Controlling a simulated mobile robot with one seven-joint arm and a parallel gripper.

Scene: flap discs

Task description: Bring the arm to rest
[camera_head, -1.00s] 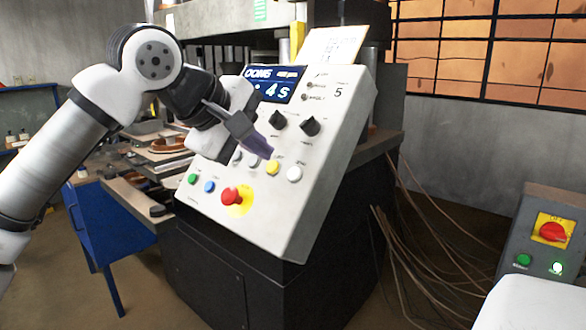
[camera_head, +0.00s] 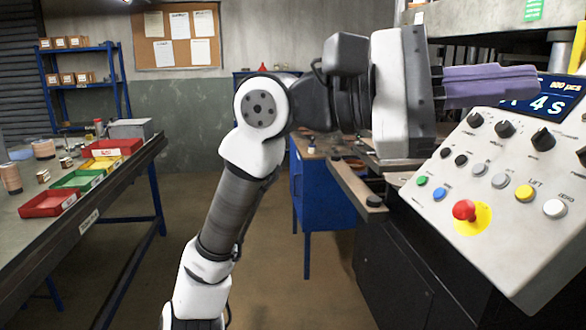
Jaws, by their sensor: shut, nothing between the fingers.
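My arm rises from the bottom of the head view, bends at the elbow and reaches to the right. My gripper (camera_head: 530,80) points right, with its purple fingers together and nothing between them. It is in front of the upper part of the control panel (camera_head: 470,225), overlapping the edge of the blue display (camera_head: 555,105) in the picture. I cannot tell the exact gap between the fingers and the panel. The panel carries a red button (camera_head: 464,210), several coloured buttons and black knobs.
A workbench (camera_head: 90,240) with red, green and yellow bins stands at the left. A blue shelf (camera_head: 82,85) is at the back left. A blue cabinet (camera_head: 325,190) stands behind the arm. A wooden ledge (camera_head: 355,185) juts out left of the panel. Floor between bench and machine is clear.

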